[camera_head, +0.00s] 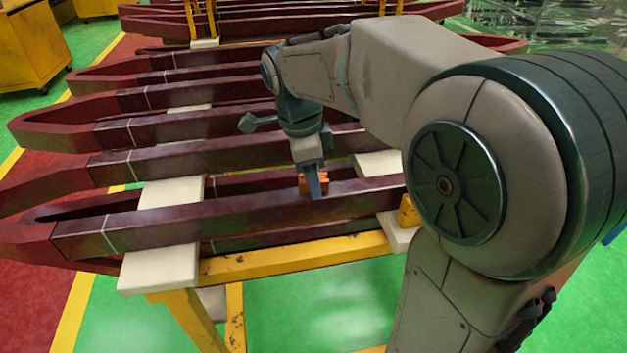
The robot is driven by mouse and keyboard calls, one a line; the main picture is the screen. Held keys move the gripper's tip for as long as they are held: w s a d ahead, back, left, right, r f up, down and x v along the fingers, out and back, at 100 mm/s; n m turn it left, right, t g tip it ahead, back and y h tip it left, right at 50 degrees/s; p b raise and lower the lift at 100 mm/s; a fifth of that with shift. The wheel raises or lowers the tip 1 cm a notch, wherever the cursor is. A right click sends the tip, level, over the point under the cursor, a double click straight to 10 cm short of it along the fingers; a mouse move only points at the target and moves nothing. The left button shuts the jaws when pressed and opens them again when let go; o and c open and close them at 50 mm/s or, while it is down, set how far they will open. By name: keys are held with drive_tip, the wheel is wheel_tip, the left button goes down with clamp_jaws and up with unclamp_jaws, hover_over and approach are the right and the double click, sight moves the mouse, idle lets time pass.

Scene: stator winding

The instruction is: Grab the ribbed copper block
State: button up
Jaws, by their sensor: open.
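The copper block (318,182) is a small orange piece on top of the nearest dark red coil bar (250,214). My gripper (313,190) points down at it from above, with one finger in front of the block and hiding part of it. The jaws are open around or right beside the block; I cannot tell whether they touch it. The block's ribs are too small to make out clearly.
Several long dark red coils (180,127) lie in rows behind, on pale pads (160,268) over a yellow frame (290,258). Yellow posts (210,15) stand at the back. A yellow cabinet (30,45) is at the far left. Green floor (310,305) shows in front.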

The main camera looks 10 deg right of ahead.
clamp_jaws()
idle(0.3)
